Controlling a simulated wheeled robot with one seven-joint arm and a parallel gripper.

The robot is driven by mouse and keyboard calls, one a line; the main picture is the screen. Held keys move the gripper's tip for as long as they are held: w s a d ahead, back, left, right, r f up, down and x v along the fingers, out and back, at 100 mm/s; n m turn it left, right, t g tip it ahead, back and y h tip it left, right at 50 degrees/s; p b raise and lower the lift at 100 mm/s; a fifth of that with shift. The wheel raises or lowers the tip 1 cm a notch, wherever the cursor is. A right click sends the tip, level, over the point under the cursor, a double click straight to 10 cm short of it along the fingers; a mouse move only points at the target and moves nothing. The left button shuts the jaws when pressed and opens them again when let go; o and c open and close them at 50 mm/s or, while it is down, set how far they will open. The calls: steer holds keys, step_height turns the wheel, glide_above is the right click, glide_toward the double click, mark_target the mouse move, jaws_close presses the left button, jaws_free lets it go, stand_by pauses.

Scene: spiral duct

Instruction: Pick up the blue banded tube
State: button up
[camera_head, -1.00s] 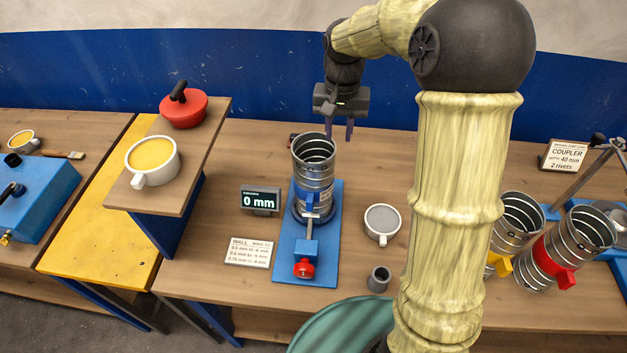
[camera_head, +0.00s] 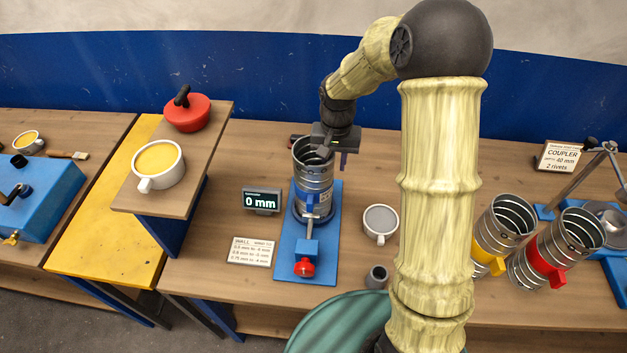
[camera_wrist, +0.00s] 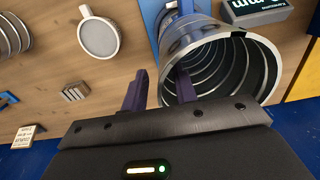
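The blue banded tube (camera_head: 312,184) is a ribbed metal cylinder with a blue band and clip. It stands upright on a blue fixture (camera_head: 328,255) in the middle of the bench. My gripper (camera_head: 338,160) is at the right side of its open top. In the wrist view the tube's open mouth (camera_wrist: 272,68) faces the camera. My gripper (camera_wrist: 160,88) is open there: one purple finger overlaps the mouth, the other is outside the rim. Nothing is visibly held. I cannot tell whether either finger touches the wall.
A display (camera_head: 262,200) reading 0 mm stands left of the fixture. A white cup (camera_head: 381,222) and a small grey cup (camera_head: 376,277) are to its right. Yellow-banded (camera_head: 501,232) and red-banded (camera_head: 553,250) tubes lean farther right. A raised shelf (camera_head: 190,190) stands at left.

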steer(key=shift+f, duration=0.45)
jaws_close()
stand_by(1.4)
